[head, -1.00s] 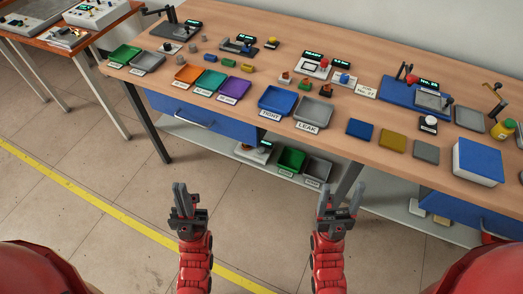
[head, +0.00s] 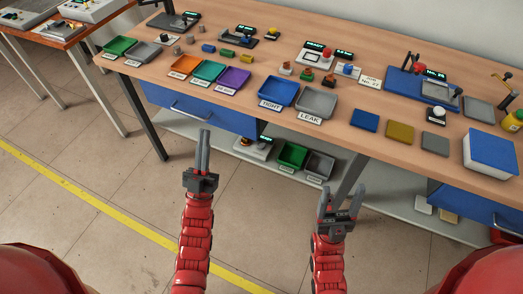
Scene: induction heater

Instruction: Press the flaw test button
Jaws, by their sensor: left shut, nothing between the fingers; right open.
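No button can be read as the flaw test button, and I cannot tell which it is. A white device with a red knob (head: 327,52) stands at the back middle of the wooden workbench (head: 300,150) beside a lit READY display (head: 316,45). A small white box with a black top (head: 436,115) stands further right. Another device with a red part (head: 246,142) sits on the lower shelf. My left gripper (head: 203,137) is shut and empty, in front of the blue drawer. My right gripper (head: 342,200) is open and empty, below the bench's front edge. Neither touches anything.
Trays marked TIGHT (head: 278,92) and LEAK (head: 317,102) sit near the front edge. Orange (head: 186,66), teal (head: 209,71) and purple (head: 234,79) trays stand left of them. A blue-topped box (head: 491,153) is at the right. The floor before the bench is clear.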

